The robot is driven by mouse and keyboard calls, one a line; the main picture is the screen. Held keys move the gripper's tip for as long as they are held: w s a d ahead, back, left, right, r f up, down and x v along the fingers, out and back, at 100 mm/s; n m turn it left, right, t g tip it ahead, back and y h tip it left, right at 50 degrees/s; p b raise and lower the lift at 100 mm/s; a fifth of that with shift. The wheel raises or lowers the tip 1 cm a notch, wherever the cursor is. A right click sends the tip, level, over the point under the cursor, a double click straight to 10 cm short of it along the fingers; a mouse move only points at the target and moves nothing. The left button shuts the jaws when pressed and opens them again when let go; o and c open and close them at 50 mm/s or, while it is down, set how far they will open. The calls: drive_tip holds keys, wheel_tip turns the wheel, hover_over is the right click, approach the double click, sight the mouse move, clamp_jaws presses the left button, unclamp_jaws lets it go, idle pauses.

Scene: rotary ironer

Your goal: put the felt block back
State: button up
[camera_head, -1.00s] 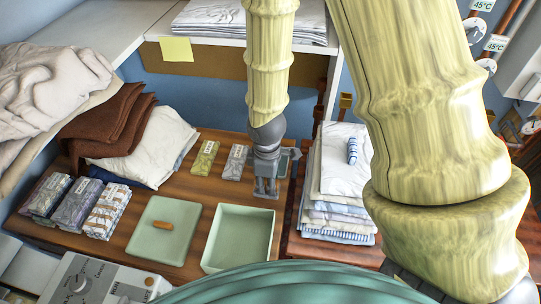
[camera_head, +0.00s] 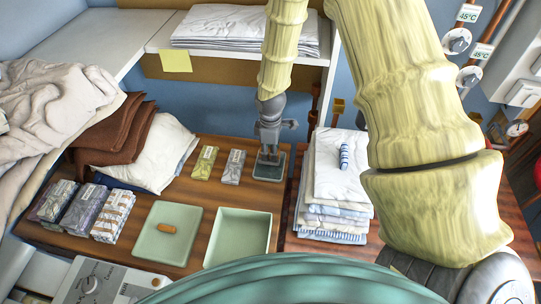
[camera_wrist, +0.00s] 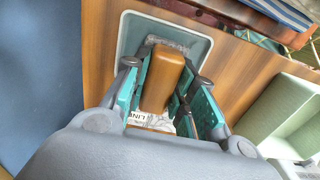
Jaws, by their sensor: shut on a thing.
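The felt block (camera_wrist: 163,78) has a brown wooden handle, and my gripper (camera_wrist: 170,95) is shut on it. Its felt underside is mostly hidden; a grey patch shows at its far end in the wrist view. It is over a shallow grey-green tray with a pale rim (camera_wrist: 124,38), which in the head view (camera_head: 281,173) lies at the right back of the wooden table. In the head view my gripper (camera_head: 268,156) points down at this tray and hides most of the block. I cannot tell whether the block touches the tray floor.
Grey and green packets (camera_head: 232,167) lie left of the tray. A pale green open box (camera_head: 240,236) and a green lid (camera_head: 180,215) with an orange-brown knob lie nearer. Folded linen (camera_head: 335,200) is stacked on the right. Wrapped bundles (camera_head: 111,217) and cloths stand left.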

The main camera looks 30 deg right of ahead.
drive_tip(key=shift+s+f+p, duration=0.15)
drive_tip(key=shift+f+p, duration=0.3)
drive_tip(key=shift+f, duration=0.2)
drive_tip(key=shift+f+p, duration=0.35)
drive_tip(key=shift+f, duration=0.65)
drive_tip(key=shift+f, duration=0.15)
drive_tip(key=o, duration=0.9)
drive_tip(key=shift+r, duration=0.2)
drive_tip(key=shift+r+b, duration=2.05)
drive_tip(key=shift+r, duration=3.9)
